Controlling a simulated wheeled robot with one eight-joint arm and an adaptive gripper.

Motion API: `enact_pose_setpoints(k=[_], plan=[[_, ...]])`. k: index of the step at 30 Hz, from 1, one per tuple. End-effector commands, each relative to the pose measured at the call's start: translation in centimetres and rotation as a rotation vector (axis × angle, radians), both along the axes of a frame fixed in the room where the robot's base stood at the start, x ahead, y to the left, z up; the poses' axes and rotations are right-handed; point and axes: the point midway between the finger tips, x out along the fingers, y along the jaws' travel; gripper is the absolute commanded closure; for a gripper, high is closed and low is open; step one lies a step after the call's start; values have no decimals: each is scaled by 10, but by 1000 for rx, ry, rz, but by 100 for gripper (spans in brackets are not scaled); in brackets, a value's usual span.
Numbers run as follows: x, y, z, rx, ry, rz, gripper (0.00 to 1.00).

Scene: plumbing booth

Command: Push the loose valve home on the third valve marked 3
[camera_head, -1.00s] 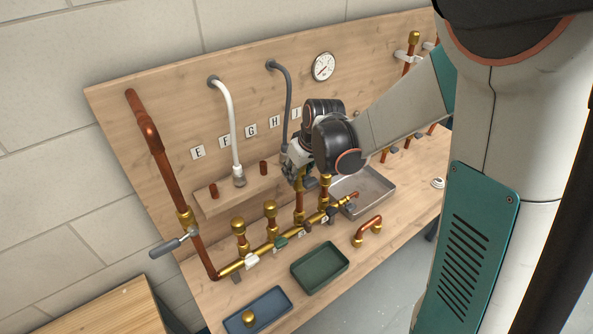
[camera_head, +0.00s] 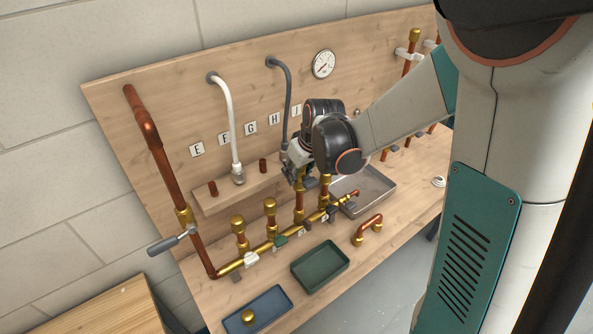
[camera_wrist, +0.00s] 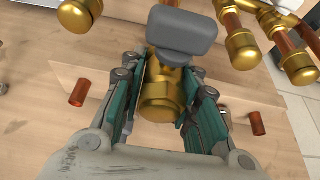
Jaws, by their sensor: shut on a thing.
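My gripper (camera_wrist: 163,105) is shut on a brass valve (camera_wrist: 160,98) with a grey lever handle (camera_wrist: 183,34). The teal fingers lie on both sides of its brass body. In the head view my gripper (camera_head: 298,170) is over the third copper riser (camera_head: 299,201) from the left, with brass showing just under it. Whether the valve is fully seated on the riser cannot be told. The brass manifold (camera_head: 262,248) runs below, with small tags too small to read.
Capped risers (camera_head: 238,226) stand to the left, and another riser (camera_head: 325,186) stands close on the right. A wooden shelf (camera_head: 238,193) with copper stubs is behind. A green tray (camera_head: 320,267), blue tray (camera_head: 257,309), metal tray (camera_head: 368,192) and copper elbow (camera_head: 369,229) lie around the manifold.

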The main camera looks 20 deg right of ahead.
Motion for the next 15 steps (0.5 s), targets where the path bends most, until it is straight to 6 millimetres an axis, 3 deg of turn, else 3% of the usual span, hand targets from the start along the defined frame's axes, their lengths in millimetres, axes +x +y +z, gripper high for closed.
enact_pose_setpoints(k=[15], plan=[[0, 0, -13, 0, 0, 0, 100]])
